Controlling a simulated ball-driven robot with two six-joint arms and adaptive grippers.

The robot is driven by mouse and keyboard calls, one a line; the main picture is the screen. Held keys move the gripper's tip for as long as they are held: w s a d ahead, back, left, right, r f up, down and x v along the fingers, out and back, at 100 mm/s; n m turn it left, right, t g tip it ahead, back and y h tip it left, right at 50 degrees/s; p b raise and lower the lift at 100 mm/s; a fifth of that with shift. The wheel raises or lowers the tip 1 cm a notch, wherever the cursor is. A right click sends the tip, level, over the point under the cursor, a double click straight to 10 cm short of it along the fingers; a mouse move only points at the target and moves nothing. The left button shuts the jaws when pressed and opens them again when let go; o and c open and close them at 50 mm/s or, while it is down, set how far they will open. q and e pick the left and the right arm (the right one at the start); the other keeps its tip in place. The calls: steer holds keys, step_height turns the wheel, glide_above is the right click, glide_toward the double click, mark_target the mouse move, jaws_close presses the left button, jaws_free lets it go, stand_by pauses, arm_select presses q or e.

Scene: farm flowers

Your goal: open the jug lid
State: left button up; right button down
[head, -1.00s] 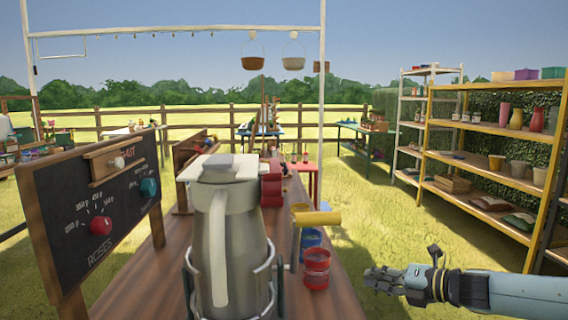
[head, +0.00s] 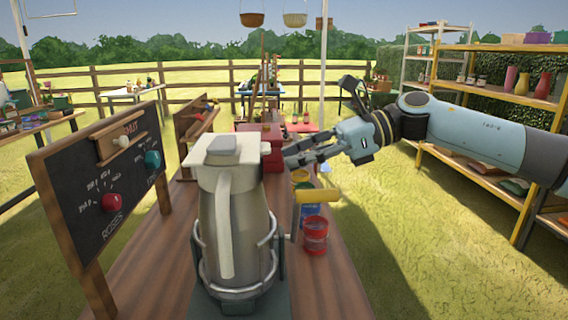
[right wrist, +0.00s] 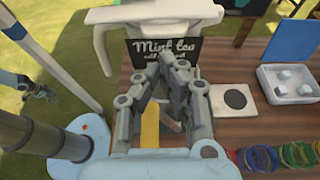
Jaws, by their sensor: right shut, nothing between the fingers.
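The grey metal jug (head: 237,225) stands upright on the wooden table in a metal holder. Its pale lid (head: 222,150) lies flat on top and looks closed. Its pale handle faces me. My right gripper (head: 290,158) is beside the jug's top on the right, at about lid height, apart from it in the head view. Its fingers (right wrist: 160,75) are shut and empty in the right wrist view. There the lid (right wrist: 140,15) is beyond the fingertips, above a black "Mint tea" label. What looks like my left gripper (right wrist: 38,88) is small at the left edge there.
A crank with a yellow grip (head: 318,196) and coloured pots, one red (head: 315,236), stand right of the jug. A chalkboard with knobs (head: 95,185) stands left. A red box (head: 262,140) is behind. A white tray (right wrist: 285,82) holds white cubes.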

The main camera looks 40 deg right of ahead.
steer(key=x, duration=0.2)
steer(key=shift+w+a+f, duration=0.1)
steer(key=shift+w+a, duration=0.1)
steer(key=shift+a, duration=0.1)
steer(key=shift+r+h+p, duration=0.4)
steer(key=shift+r, duration=0.1)
